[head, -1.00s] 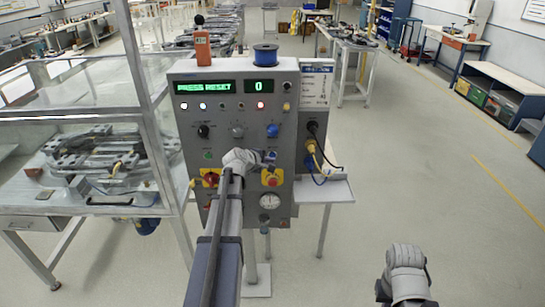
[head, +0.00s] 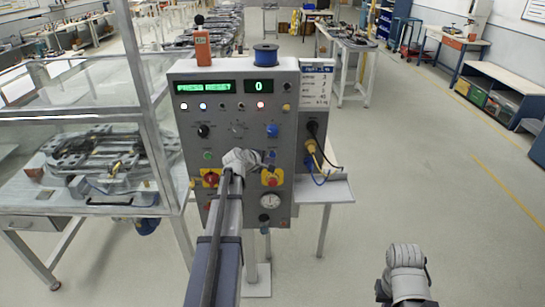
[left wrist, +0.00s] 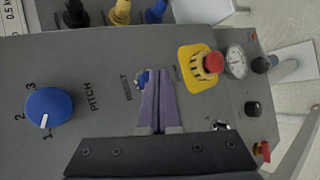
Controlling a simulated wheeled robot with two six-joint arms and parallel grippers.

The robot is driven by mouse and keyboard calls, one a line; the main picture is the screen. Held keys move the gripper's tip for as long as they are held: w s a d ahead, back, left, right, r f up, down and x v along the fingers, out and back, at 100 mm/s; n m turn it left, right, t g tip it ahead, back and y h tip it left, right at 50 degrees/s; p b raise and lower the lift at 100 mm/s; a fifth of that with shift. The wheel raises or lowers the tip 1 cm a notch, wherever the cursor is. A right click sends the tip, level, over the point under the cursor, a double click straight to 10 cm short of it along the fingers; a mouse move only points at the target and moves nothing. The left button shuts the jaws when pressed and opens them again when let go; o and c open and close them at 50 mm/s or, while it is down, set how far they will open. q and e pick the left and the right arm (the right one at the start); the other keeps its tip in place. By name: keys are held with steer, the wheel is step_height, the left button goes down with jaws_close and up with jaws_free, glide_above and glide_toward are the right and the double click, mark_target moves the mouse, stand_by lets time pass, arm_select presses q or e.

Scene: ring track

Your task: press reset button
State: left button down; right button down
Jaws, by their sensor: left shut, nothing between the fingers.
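The grey control panel (head: 180,130) stands ahead in the head view. The blue reset button (left wrist: 142,78) shows beside the RESET label in the left wrist view, partly hidden by my fingers. My left gripper (left wrist: 160,72) is shut and empty, its purple fingers pointing at the panel right by this button. I cannot tell whether the tips touch it. In the head view my left wrist covers the panel's middle, and the left gripper (head: 258,158) is mostly hidden. My right gripper is not in view; only part of that arm shows at lower right.
A red emergency stop on a yellow plate (left wrist: 203,66) lies right of my fingers in the wrist view. A blue PITCH knob (left wrist: 48,109) is on the left. A glazed enclosure (head: 85,140) stands left of the panel. Floor on the right is clear.

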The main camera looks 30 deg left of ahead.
arm_select(q)
steer(key=shift+w+a, duration=0.1)
steer(key=shift+w, duration=0.05)
stand_by(0.4)
steer(key=shift+w+a, duration=0.15)
steer(key=shift+w, duration=0.05)
steer(key=shift+w+a, duration=0.2)
steer(key=shift+w, duration=0.2)
stand_by(1.0)
steer(key=shift+s, duration=0.1)
steer(key=shift+s+d, duration=0.4)
steer(key=shift+s, duration=0.25)
steer(key=s+d, duration=0.1)
steer(key=s, duration=0.2)
steer(key=s+d, duration=0.1)
steer(key=shift+s+d, duration=0.15)
steer(key=shift+d, duration=0.2)
stand_by(0.8)
